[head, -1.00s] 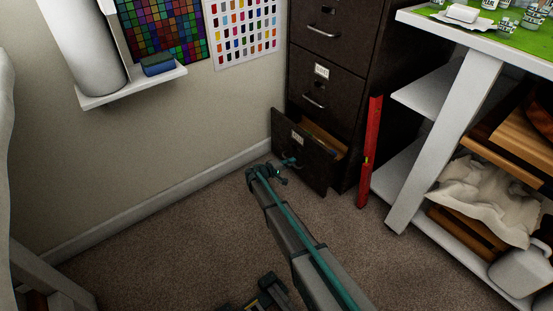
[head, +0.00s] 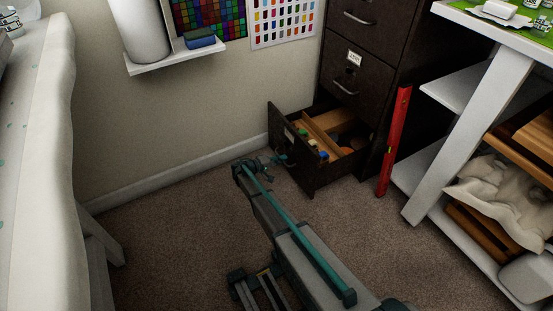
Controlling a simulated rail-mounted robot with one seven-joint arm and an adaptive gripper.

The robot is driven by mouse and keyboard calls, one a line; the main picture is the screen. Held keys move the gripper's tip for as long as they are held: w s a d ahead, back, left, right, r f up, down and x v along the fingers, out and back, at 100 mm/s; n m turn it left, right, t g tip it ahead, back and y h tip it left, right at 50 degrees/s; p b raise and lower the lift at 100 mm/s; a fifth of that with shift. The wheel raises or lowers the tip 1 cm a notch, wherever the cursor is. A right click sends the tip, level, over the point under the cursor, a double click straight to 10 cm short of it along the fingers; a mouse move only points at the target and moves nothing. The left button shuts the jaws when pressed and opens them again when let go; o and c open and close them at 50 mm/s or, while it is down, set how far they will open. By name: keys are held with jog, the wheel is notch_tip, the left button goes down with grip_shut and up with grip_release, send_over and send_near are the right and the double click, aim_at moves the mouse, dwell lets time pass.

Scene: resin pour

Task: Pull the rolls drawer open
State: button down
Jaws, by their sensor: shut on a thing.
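The bottom drawer (head: 305,169) of the dark filing cabinet (head: 352,95) stands well open, out toward the left. Inside it are wooden dividers (head: 325,140) and small items with blue, green and yellow parts (head: 319,151). My gripper (head: 281,160) is at the drawer's front face, at the handle, and is shut on it. The handle itself is mostly hidden by the gripper. The two drawers above are closed.
A red spirit level (head: 395,142) leans upright beside the cabinet's right side. A white workbench with shelves (head: 460,130) stands at the right. A covered table (head: 35,150) is at the left.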

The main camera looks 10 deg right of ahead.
dwell(0.3)
jog(key=c, duration=1.2)
grip_release()
jog(key=shift+a, duration=0.1)
jog(key=v, duration=1.2)
